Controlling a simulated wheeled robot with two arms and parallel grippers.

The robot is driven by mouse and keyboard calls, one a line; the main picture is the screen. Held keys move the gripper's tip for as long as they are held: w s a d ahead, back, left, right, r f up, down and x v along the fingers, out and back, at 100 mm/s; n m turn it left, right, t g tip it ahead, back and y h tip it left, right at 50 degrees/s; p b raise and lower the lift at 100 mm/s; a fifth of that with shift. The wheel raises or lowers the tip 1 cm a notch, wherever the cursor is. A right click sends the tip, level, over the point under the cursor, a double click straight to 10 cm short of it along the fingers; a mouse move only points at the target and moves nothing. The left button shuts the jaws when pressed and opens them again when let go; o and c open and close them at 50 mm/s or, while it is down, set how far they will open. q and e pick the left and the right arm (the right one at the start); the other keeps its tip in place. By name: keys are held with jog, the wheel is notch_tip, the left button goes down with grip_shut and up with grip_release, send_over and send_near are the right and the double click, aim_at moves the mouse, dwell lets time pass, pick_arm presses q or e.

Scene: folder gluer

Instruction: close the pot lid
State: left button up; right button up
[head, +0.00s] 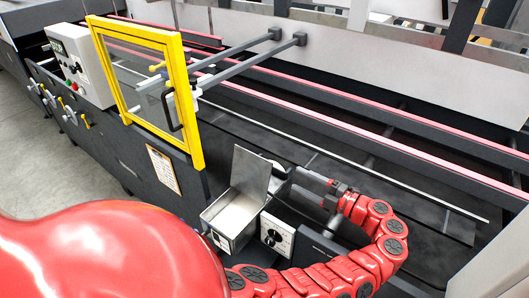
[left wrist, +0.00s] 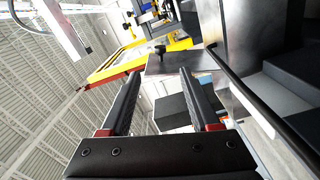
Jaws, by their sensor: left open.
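The pot (head: 231,222) is an open grey metal box on the side of the machine in the head view. Its flat lid (head: 250,172) stands raised, nearly upright, at the box's back edge. My left gripper (head: 288,181) is just right of the lid, behind it, with its fingers pointing left. In the left wrist view its two dark fingers (left wrist: 160,73) are apart with nothing clamped. A grey metal plate, apparently the lid (left wrist: 182,63), shows beyond the fingertips. I cannot tell whether a finger touches the lid. My right gripper is not in view.
A yellow-framed guard window (head: 198,118) stands left of the pot, with a control box (head: 78,68) beyond. A white dial panel (head: 277,238) sits right of the pot. Long red-topped rails (head: 370,122) run behind my gripper.

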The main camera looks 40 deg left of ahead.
aim_at(264, 162)
pick_arm(q)
jog(key=a+p, duration=0.1)
jog(key=a, duration=0.3)
jog(key=s+a+p, duration=0.1)
jog(key=a, duration=0.3)
jog(key=a+p, duration=0.1)
jog(key=a, duration=0.3)
jog(key=shift+s+a+r, duration=0.1)
jog(key=shift+s+a, duration=0.2)
jog(key=shift+a, duration=0.05)
jog(key=shift+a+p, duration=0.3)
jog(key=shift+a, duration=0.2)
grip_shut()
